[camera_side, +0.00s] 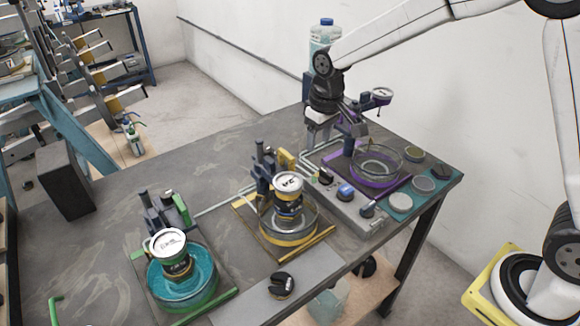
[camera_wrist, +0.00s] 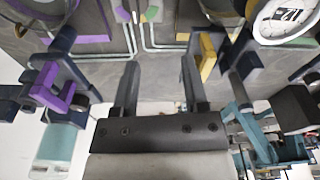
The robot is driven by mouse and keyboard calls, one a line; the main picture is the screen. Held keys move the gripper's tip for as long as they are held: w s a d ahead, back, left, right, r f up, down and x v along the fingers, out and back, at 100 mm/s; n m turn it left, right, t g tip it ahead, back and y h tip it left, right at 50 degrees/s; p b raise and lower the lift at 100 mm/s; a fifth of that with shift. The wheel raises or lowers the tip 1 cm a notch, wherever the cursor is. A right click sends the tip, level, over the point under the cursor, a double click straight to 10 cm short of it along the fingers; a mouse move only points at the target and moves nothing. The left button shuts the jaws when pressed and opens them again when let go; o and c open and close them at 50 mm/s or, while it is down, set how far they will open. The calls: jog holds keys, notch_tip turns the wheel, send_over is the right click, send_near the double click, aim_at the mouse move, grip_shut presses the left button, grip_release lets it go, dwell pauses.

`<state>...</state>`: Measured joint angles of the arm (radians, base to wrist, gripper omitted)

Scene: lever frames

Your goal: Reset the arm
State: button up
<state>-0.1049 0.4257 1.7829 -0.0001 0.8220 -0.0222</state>
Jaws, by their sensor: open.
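My gripper (camera_side: 320,136) hangs from my white arm above the back of the table, between the purple station and the yellow station. In the wrist view its two dark fingers (camera_wrist: 160,68) are apart with nothing between them. The purple station's lever post (camera_side: 352,124) stands just right of my gripper; purple parts (camera_wrist: 52,88) show at left in the wrist view. The yellow station's lever mechanism (camera_side: 266,168) is at front left of my gripper, and its yellow piece (camera_wrist: 207,56) is right of the fingers. The green station's lever mechanism (camera_side: 166,212) is farther left.
Labelled cans stand in the yellow station's bowl (camera_side: 285,184) and green station's teal bowl (camera_side: 170,245). The purple station's glass bowl (camera_side: 376,162) shows no can. A large bottle (camera_side: 325,35) stands behind my arm.

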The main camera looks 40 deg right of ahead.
jog(key=s+d+f, duration=0.2)
jog(key=s, duration=0.7)
jog(key=s+d+f+m+t, duration=0.1)
jog(key=s+d+f, duration=0.1)
jog(key=s, duration=0.7)
jog(key=shift+s+d+f, duration=0.3)
jog(key=shift+d, duration=0.15)
